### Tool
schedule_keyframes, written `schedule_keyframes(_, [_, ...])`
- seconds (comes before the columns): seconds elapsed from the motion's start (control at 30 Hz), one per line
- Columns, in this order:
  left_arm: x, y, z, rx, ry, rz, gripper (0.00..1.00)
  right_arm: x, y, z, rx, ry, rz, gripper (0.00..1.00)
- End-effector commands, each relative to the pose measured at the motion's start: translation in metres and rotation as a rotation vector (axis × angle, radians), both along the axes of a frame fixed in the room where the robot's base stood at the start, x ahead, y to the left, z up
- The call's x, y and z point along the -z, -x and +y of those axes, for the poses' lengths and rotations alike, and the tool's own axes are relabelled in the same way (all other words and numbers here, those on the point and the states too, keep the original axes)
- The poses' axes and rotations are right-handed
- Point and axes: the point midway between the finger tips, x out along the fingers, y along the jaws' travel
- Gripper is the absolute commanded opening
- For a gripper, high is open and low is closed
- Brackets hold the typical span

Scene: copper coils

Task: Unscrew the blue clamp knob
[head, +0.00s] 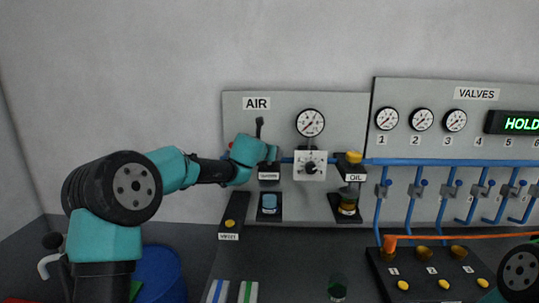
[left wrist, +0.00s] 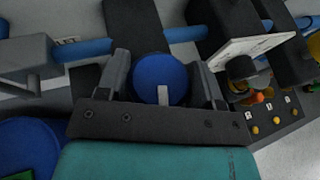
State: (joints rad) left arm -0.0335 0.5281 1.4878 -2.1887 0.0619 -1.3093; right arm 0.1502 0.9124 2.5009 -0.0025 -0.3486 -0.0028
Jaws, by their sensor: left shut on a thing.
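The blue clamp knob (left wrist: 160,80) is a round blue disc with a pale mark on its face. In the left wrist view it sits between the two dark fingers of my left gripper (left wrist: 164,72), which is shut on it. In the head view my left gripper (head: 272,154) is at the AIR panel (head: 285,108), in line with the blue pipe and just above a small label. The knob is hidden there behind the gripper. My right gripper is not in view.
Right of the gripper are a white square plate (head: 311,166) with a black knob, a round gauge (head: 310,122) and the OIL unit (head: 354,158) with its yellow cap. A blue bowl (head: 269,202) hangs below. The valve panel (head: 440,92) stands further right.

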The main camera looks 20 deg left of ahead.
Motion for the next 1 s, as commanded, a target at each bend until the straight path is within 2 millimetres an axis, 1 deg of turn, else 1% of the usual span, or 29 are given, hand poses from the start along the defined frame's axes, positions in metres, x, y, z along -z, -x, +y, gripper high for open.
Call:
schedule_keyframes(0.03, [-0.0023,0.0,-0.0017,-0.017,0.002,-0.006,0.37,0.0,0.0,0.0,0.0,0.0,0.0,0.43])
schedule_keyframes(0.27, [-0.0022,0.0001,-0.0021,-0.123,0.002,-0.004,0.37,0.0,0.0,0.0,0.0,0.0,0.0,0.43])
schedule_keyframes(0.47, [-0.001,0.0002,-0.0021,-0.263,0.0,-0.001,0.37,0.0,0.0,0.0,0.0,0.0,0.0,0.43])
schedule_keyframes(1.0, [0.0003,-0.0005,-0.0024,-0.768,0.001,0.002,0.37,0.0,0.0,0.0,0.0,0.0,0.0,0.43])
